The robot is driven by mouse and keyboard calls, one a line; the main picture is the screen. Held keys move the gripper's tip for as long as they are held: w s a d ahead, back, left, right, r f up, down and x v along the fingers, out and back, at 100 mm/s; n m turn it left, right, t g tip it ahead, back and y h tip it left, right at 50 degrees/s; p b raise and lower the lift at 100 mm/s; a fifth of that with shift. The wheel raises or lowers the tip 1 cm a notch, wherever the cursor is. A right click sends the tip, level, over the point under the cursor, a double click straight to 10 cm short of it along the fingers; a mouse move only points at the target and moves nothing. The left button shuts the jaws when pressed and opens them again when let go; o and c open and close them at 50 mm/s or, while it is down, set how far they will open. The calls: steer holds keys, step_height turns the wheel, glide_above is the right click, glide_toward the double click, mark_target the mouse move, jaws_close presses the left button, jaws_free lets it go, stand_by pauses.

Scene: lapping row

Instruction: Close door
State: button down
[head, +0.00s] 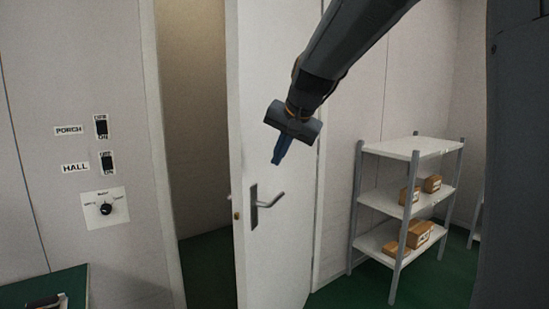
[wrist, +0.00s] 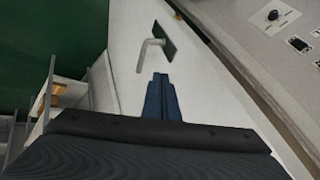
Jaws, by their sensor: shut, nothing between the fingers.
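The white door (head: 275,120) stands partly open in the head view, with a dark gap between its left edge and the frame. Its lever handle (head: 265,201) sits on a dark plate near that edge. My gripper (head: 279,160) is shut and empty, in front of the door face and above the handle. In the wrist view my blue fingers (wrist: 161,82) are together, pointing toward the handle (wrist: 150,52), apart from it in the picture. The door face (wrist: 190,95) fills the middle there. Whether the fingers touch the door I cannot tell.
A shelf rack (head: 408,148) with several cardboard boxes stands right of the door. The wall left of the doorway carries PORCH and HALL switches (head: 101,127) and a dial (head: 106,208). A green-topped surface (head: 45,288) is at lower left. Green floor shows before the rack.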

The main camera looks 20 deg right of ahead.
steer(key=shift+w+a+f+p, duration=0.45)
steer(key=shift+w+a+f, duration=0.2)
steer(key=shift+w+f, duration=0.45)
steer(key=shift+w+a+f+p, duration=0.4)
steer(key=shift+w+a+f, duration=0.2)
steer(key=shift+w+f, duration=0.5)
steer(key=shift+w+a+f+p, duration=0.45)
steer(key=shift+w+a+f, duration=0.3)
steer(key=shift+w, duration=0.6)
steer(key=shift+f, duration=0.1)
